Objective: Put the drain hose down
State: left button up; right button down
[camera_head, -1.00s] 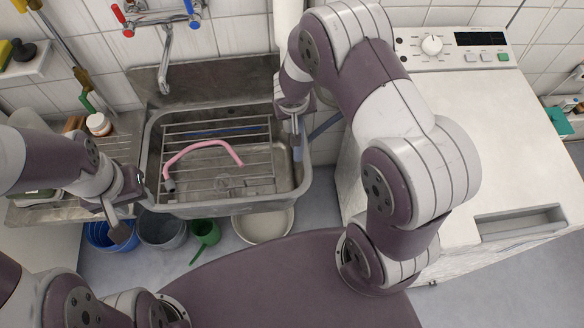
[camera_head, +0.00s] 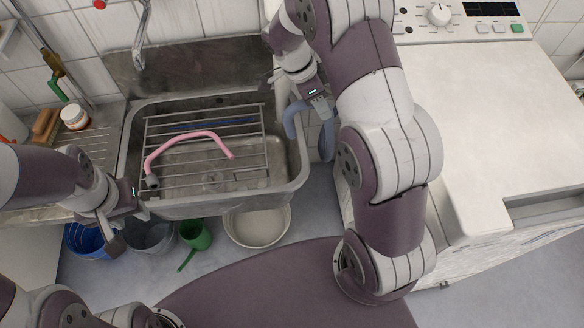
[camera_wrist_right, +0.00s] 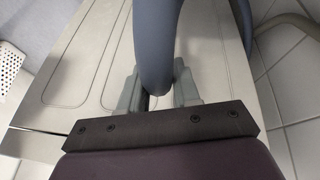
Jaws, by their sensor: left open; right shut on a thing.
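The grey-blue drain hose (camera_head: 292,120) is by the right end of the metal sink (camera_head: 215,209). One bend shows at the sink's right rim, and another length hangs in the gap between sink and washing machine (camera_head: 480,120). My right gripper (camera_head: 321,108) is shut on the hose above that gap. In the right wrist view, the hose (camera_wrist_right: 155,40) stands between the two grey fingers (camera_wrist_right: 158,92); its lower end is hidden there. My left gripper (camera_head: 112,232) is open and empty at the sink's front left corner, above the buckets.
A pink hose (camera_head: 205,136) lies on a wire rack (camera_head: 255,172) across the sink. A blue bucket (camera_head: 84,239), a grey bucket (camera_head: 150,236), a green watering can (camera_head: 196,236) and a pale basin (camera_head: 258,226) stand on the floor below. The washer top is clear.

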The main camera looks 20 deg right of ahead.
notch_tip(320, 180, down, 18)
jog(key=b, duration=0.9)
jog(key=shift+r+b, duration=0.2)
jog(key=shift+b, duration=0.2)
jog(key=c, duration=0.9)
grip_release()
jog(key=shift+o, duration=0.5)
